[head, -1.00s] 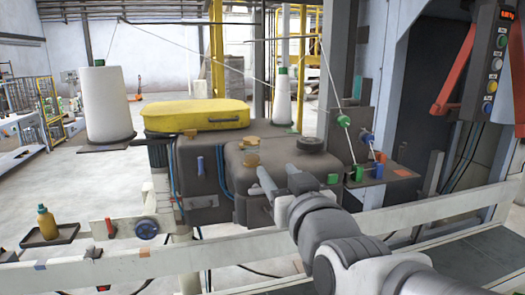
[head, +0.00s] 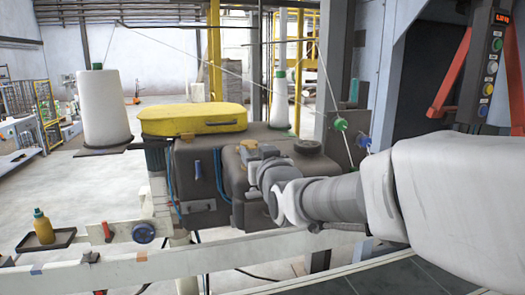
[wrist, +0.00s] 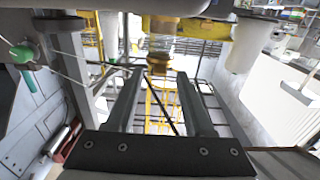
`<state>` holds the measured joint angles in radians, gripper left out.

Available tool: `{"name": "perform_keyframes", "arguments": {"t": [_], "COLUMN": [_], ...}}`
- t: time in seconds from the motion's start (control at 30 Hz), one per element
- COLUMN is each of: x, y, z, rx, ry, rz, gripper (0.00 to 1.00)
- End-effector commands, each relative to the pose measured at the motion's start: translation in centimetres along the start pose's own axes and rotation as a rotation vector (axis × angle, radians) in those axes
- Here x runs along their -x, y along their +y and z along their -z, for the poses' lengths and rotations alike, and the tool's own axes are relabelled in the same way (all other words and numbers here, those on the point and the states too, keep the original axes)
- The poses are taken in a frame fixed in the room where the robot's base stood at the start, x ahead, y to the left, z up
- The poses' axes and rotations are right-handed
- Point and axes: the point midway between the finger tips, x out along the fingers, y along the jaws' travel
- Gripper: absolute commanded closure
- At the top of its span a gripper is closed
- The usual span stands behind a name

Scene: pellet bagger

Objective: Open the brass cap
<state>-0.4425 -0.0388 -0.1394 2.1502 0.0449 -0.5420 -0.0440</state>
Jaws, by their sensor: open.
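The brass cap (head: 249,145) sits on top of the dark brown machine housing in the head view, partly hidden by my gripper. In the wrist view a brass piece (wrist: 158,64) shows just past my fingertips, centred between them, with a wider brass part above it in the picture. My gripper (head: 258,157) reaches in from the right, close to the cap. In the wrist view my gripper (wrist: 157,76) has its two fingers apart with nothing held between them. I cannot tell whether either finger touches the cap.
A yellow lid (head: 195,119) lies left of the cap on the machine. A round black knob (head: 307,147) stands close on the right. White thread cones (head: 103,108) stand on both sides with strung threads. A pale rail (head: 150,268) crosses the front.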

Motion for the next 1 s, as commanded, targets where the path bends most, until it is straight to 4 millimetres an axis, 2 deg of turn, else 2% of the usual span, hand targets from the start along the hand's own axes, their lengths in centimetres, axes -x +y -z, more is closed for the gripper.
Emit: {"name": "perform_keyframes", "arguments": {"t": [0.13,0.43,0.47,0.73,1.0], "x": [-0.87,-1.07,-1.06,-1.05,-1.04], "y": [-0.01,-0.01,-0.01,-0.01,-0.02], "z": [-0.03,-0.02,-0.02,-0.02,-0.02], "rx": [0.001,0.0,0.0,0.0,0.0], "ry": [0.0,0.0,0.0,0.0,0.0], "rz": [0.0,0.0,0.0,0.0,0.0], "gripper": [0.47,0.47,0.49,0.98,1.0]}}
